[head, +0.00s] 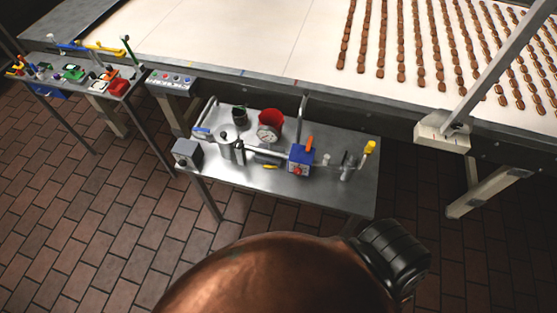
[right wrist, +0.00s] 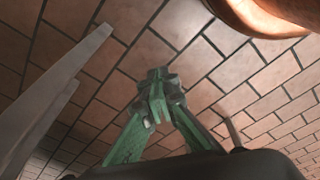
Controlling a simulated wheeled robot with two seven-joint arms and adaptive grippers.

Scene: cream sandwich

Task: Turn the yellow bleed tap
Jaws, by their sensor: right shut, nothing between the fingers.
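A small steel bench (head: 338,190) carries a pipe assembly with a blue block (head: 301,158) that has orange-red handles. Two small yellow parts show there: an upright yellow knob (head: 370,147) at the right end, and a short yellow lever (head: 270,167) low in front of the pipe. I cannot tell which is the bleed tap. My right gripper (right wrist: 155,98) shows in the right wrist view only, its green fingers shut with nothing between them, over the brick floor. The bench fittings are outside that view. My left gripper is not in view.
A conveyor (head: 240,38) with rows of brown biscuits runs behind the bench. A red container with a gauge (head: 269,127), a steel jug (head: 227,140) and a grey box (head: 187,152) crowd the bench's left part. Another cluttered table (head: 78,75) stands left. Brick floor (head: 90,200) is clear in front.

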